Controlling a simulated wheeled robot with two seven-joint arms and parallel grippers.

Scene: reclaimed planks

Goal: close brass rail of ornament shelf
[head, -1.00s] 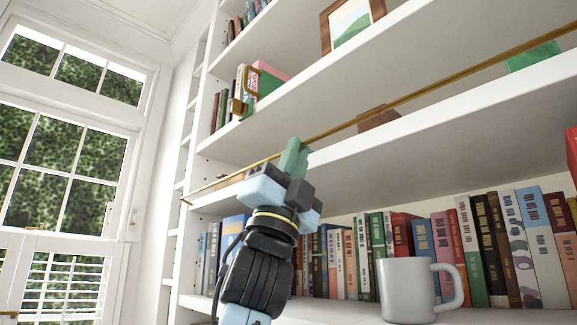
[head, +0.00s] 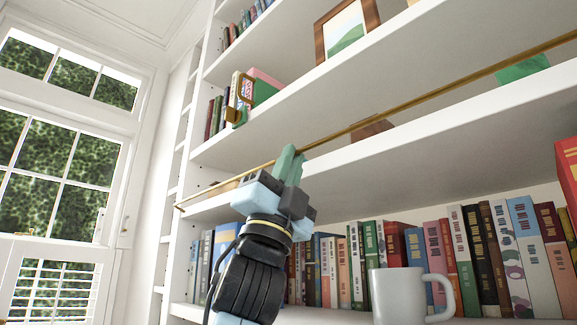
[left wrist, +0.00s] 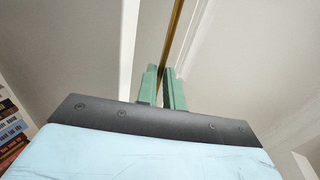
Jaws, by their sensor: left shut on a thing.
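The brass rail (head: 415,98) is a long thin bar across the front of the ornament shelf (head: 440,125), a little above its front edge. It slopes from upper right down to a free-looking end at the left. My left gripper (head: 288,163) has green fingers shut on the brass rail, left of its middle. In the left wrist view the rail (left wrist: 176,38) runs up from between the two fingertips (left wrist: 167,80). My right gripper is in neither view.
A white mug (head: 399,297) stands on the lower shelf before a row of books (head: 475,245). A brown object (head: 371,131) and a green one (head: 522,68) sit behind the rail. A picture frame (head: 346,29) and a brass bookend (head: 240,100) stand on the shelf above.

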